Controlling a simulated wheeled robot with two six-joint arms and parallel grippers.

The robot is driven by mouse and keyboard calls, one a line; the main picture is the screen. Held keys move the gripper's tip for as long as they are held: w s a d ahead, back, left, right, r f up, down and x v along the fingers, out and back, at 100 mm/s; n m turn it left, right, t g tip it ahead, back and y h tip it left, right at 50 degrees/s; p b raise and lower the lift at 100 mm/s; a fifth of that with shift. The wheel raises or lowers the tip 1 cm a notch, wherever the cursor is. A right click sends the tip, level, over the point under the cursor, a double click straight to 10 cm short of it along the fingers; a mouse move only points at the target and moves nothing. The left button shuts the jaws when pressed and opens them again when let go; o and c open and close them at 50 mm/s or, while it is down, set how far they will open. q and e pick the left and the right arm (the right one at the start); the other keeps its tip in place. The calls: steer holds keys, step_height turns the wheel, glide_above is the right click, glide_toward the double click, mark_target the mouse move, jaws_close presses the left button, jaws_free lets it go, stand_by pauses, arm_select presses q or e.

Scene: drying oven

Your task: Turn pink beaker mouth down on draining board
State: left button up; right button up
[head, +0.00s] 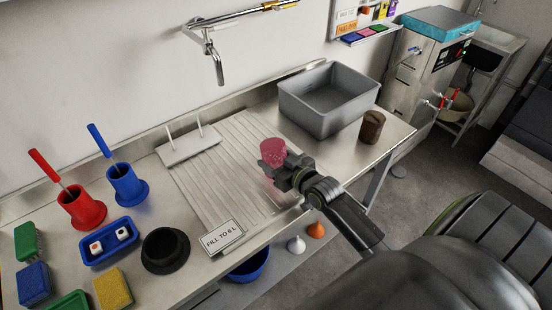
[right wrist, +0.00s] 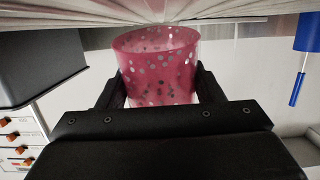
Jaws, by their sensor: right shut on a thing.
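The pink speckled beaker (head: 272,152) is at the right side of the ribbed draining board (head: 225,165). My right gripper (head: 287,172) is shut around its side. In the right wrist view, which shows the scene upside down, the beaker (right wrist: 158,70) sits between the two dark fingers (right wrist: 160,92). Its end nearest the board looks like an open rim, so it appears mouth down. The far end is partly hidden by the gripper. I cannot tell whether the rim touches the board. My left gripper is not in view.
A grey basin (head: 328,98) and a brown cup (head: 372,127) stand to the right. A white peg rack (head: 188,146) is behind the board. A "FILL TO 6 L" sign (head: 223,238) is at its front. Red (head: 82,208) and blue (head: 127,185) brush holders stand left. The board's middle is clear.

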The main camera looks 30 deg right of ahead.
steer(key=shift+f, duration=0.35)
stand_by(0.3)
steer(key=o, duration=1.1)
steer(key=shift+o, duration=0.2)
steer(key=shift+s, duration=0.1)
steer(key=p+v, duration=0.1)
steer(key=v, duration=1.6)
steer(key=shift+s+d, duration=0.1)
